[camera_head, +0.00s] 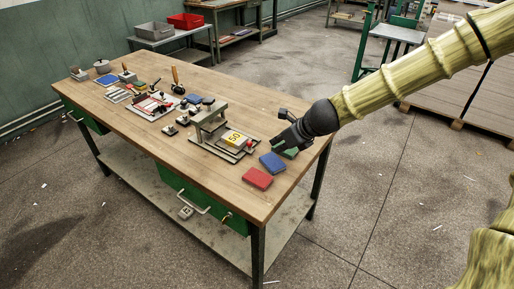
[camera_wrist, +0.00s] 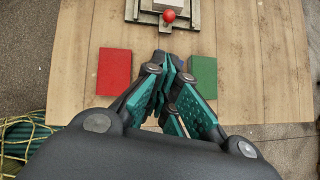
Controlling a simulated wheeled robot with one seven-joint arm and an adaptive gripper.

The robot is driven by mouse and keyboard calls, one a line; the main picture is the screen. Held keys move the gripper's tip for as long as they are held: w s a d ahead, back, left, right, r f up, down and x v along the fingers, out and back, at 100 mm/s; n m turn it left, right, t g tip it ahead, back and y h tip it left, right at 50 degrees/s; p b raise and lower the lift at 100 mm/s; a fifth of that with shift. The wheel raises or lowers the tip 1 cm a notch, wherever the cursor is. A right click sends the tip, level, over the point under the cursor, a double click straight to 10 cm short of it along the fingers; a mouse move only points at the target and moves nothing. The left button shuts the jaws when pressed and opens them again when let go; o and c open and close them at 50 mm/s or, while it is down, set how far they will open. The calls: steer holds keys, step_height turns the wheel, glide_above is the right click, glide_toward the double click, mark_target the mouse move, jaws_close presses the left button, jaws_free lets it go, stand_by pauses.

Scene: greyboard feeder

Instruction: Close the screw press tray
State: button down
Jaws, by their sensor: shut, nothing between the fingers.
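The screw press (camera_head: 210,112) stands on the wooden workbench, with a grey upright frame. Its low tray (camera_head: 222,148) sticks out from the frame towards my gripper's side, and a block with a yellow label marked 50 (camera_head: 236,138) sits on it. A red ball knob (camera_wrist: 169,15) is at the tray's near end, at the top of the wrist view. My gripper (camera_head: 277,143) is over the bench's right end, apart from the tray and knob. Its teal fingers (camera_wrist: 168,66) are together and hold nothing. The rest of the press is outside the wrist view.
A red pad (camera_head: 257,178), a blue pad (camera_head: 272,162) and a green pad (camera_wrist: 203,77) lie near the bench's right end. The blue pad is hidden behind my fingers in the wrist view. Small tools and fixtures occupy the bench's left part. Bare wood separates the pads and press.

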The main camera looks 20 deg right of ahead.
steer(key=shift+x, duration=0.9)
glide_toward(253, 151)
steer(key=shift+s+f, duration=0.3)
steer(key=shift+f, duration=0.4)
steer(key=shift+s+f, duration=0.25)
steer(key=shift+f, duration=0.4)
steer(key=shift+w+a+f+p, duration=0.2)
steer(key=shift+w+a, duration=0.1)
steer(key=shift+w, duration=0.3)
steer(key=shift+w+a+f+p, duration=0.15)
steer(key=shift+w+a+p, duration=0.1)
steer(key=shift+w, duration=0.4)
steer(key=shift+w+a+f+p, duration=0.15)
steer(key=shift+w+a, duration=0.15)
steer(key=shift+w, duration=0.3)
